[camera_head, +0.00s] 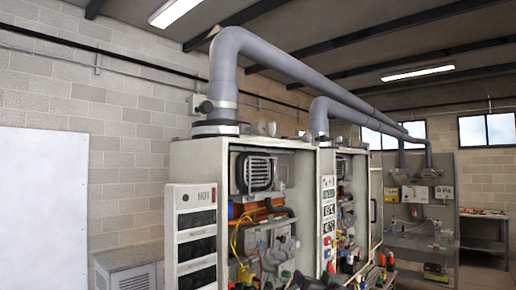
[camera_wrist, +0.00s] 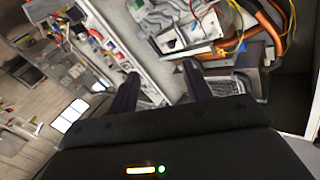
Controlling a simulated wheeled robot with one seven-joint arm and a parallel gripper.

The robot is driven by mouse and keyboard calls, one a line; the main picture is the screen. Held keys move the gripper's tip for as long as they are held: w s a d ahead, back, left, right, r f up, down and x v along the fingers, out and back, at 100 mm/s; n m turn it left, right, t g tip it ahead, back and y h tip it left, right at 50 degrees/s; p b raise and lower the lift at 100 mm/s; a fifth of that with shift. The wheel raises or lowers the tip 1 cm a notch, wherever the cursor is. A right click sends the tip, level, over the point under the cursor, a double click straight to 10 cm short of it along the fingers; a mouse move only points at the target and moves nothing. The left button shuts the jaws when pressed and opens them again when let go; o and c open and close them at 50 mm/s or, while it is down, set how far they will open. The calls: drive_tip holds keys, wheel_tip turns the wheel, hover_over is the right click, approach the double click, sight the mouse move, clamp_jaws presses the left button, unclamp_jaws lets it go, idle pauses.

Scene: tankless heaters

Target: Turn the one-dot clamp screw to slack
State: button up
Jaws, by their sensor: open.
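I cannot make out a clamp screw with one dot in either view. In the head view, a grey flue pipe (camera_head: 228,70) rises from the nearer heater cabinet (camera_head: 200,155), with a pale band (camera_head: 222,104) around its foot. A dark knob-like part (camera_head: 205,107) sticks out on the left of that foot; I cannot tell whether it is a screw. My gripper (camera_wrist: 158,80) shows in the wrist view with its two dark fingers apart and nothing between them. An open cabinet with copper pipes (camera_wrist: 265,30) lies beyond the fingers.
A second cabinet with its own flue pipe (camera_head: 320,115) stands to the right. A white panel (camera_head: 45,210) is at the left wall, and a low grey cabinet (camera_head: 128,270) stands beside it. A workbench (camera_head: 485,243) is far right.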

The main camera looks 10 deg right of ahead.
sight(261, 129)
drive_tip(key=s+a+r+n+y+p, duration=0.1)
drive_tip(key=r+y, duration=0.3)
drive_tip(key=r, duration=0.5)
drive_tip(key=s+a+r+n+t+y+p, duration=0.1)
drive_tip(key=s+r+n+y+p, duration=0.2)
drive_tip(key=r, duration=0.7)
drive_tip(key=s+a+r+n+t+y+p, duration=0.1)
drive_tip(key=s+r+n+y+p, duration=0.1)
drive_tip(key=r, duration=0.8)
drive_tip(key=n+y, duration=0.1)
drive_tip(key=y, duration=0.1)
drive_tip(key=shift+s+a+y, duration=0.25)
drive_tip(key=shift+s+y, duration=0.1)
drive_tip(key=shift+y, duration=0.05)
drive_tip(key=shift+r, duration=0.1)
drive_tip(key=p+x, duration=0.9)
drive_tip(key=x, duration=0.7)
drive_tip(key=shift+w+r, duration=0.25)
drive_tip(key=shift+r, duration=0.05)
drive_tip(key=shift+w+a, duration=0.15)
drive_tip(key=shift+w, duration=0.25)
